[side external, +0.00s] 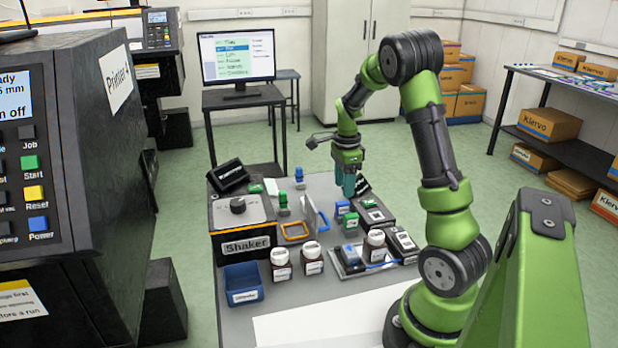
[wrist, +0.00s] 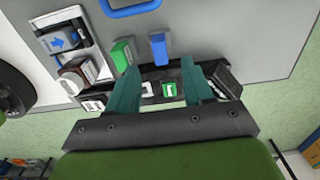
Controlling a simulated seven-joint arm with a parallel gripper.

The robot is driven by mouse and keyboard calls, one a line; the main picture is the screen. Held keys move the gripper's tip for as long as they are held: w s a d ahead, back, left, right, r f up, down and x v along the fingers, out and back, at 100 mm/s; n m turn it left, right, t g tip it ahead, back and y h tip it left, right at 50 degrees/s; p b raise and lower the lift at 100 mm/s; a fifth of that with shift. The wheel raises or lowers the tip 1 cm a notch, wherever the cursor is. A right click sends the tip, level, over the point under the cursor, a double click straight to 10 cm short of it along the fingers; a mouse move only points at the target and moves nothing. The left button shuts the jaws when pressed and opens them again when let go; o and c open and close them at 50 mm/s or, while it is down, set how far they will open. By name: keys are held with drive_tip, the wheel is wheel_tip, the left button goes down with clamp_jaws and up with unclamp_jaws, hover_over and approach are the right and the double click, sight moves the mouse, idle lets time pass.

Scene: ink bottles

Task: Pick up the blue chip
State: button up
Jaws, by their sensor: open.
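In the side external view my gripper (side external: 348,188) hangs above the back right of the table. A blue block (wrist: 158,48) stands just beyond the tray, beside a green block (wrist: 123,52); the blue block also shows in the side external view (side external: 342,208). I cannot tell which blue piece is the blue chip; a finger may hide part of the tray.
The Shaker box (side external: 246,245) and a blue bin (side external: 243,283) stand on the left of the grey table. White-capped bottles (side external: 281,264) stand near the middle front. White surface is clear at the front.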

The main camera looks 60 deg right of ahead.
sight(343, 202)
drive_tip(key=shift+f, duration=3.4)
clamp_jaws()
wheel_tip(343, 202, up, 13)
drive_tip(key=shift+d, duration=0.1)
